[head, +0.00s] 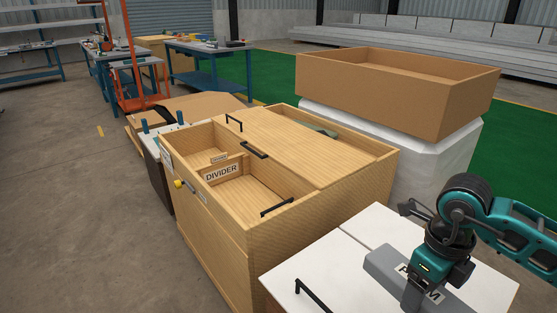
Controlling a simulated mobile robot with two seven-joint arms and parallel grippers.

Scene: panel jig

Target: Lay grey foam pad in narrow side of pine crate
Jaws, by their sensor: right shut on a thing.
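The grey foam pad (382,266) is at the white top at lower right, its printed label partly covered by my gripper. My right gripper (418,286) is shut on it from above. I cannot tell whether the pad touches the white top. The pine crate (245,232) stands left of the pad, open on top. A divider labelled "DIVIDER" (222,172) stands in its left part, with a smaller space behind it and a larger one in front. Both spaces look empty. My left gripper is not in view.
A wooden panel (290,150) covers the crate's middle, with black handles around it. A greenish object (326,131) shows in the far-right opening. The white top (305,266) carries a black handle (312,295). A cardboard box (380,95) stands on a white block behind.

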